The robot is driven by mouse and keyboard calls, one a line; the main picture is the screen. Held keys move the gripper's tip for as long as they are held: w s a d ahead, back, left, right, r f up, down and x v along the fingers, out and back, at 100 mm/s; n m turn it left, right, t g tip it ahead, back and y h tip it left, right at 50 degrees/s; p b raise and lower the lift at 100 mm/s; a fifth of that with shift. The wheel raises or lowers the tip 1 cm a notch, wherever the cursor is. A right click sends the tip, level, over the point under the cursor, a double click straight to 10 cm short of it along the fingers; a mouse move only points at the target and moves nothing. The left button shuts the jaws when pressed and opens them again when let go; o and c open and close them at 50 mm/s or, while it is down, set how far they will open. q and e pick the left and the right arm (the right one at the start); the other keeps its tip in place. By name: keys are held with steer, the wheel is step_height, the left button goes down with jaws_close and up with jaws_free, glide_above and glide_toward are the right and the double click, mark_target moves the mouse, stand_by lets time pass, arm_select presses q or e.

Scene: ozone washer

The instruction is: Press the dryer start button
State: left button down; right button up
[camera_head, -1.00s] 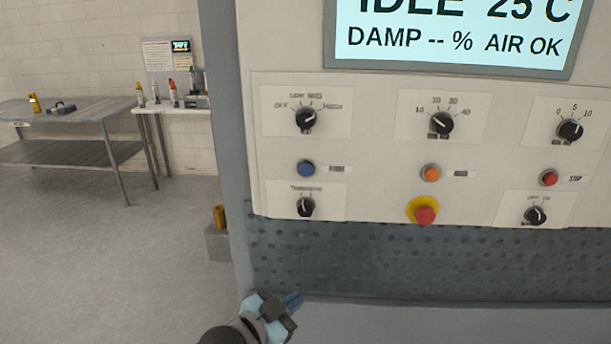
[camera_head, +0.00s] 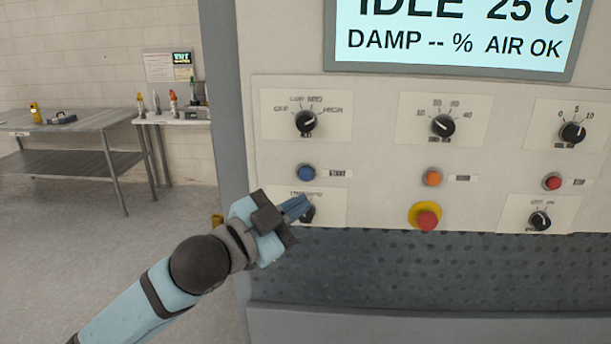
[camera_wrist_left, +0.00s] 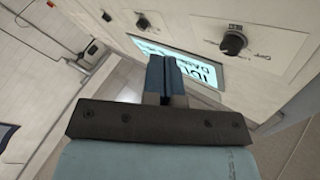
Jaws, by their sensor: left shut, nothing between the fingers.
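The dryer's control panel (camera_head: 370,180) fills the right of the head view. The blue start button (camera_head: 306,173) sits at its left, with a label beside it that reads START. My left gripper (camera_head: 304,206) is shut and empty. In the head view its fingertips lie just below the blue button, over the lower-left knob (camera_head: 309,214), which they partly hide. I cannot tell how far the tips stand from the panel. The left wrist view shows the closed blue fingers (camera_wrist_left: 163,75) in front of the panel, with a black knob (camera_wrist_left: 233,43) nearby. My right gripper is not in view.
The panel also holds an orange button (camera_head: 433,178), a red button (camera_head: 552,182), a red emergency knob on a yellow ring (camera_head: 427,217) and several dials. The display (camera_head: 455,40) reads IDLE 25 C. A metal table (camera_head: 70,127) stands at the far left.

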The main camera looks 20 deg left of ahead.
mark_target(306, 174)
arm_select(q)
steer(key=shift+w, duration=0.15)
steer(key=shift+w+a, duration=0.45)
steer(key=shift+w, duration=0.9)
steer(key=shift+w+a, duration=0.45)
steer(key=shift+w, duration=0.95)
steer(key=shift+w+a, duration=0.45)
steer(key=shift+w, duration=0.9)
steer(key=shift+w+a+p, duration=0.15)
steer(key=shift+w+p, duration=0.15)
steer(key=shift+p, duration=0.1)
steer(key=shift+w, duration=0.1)
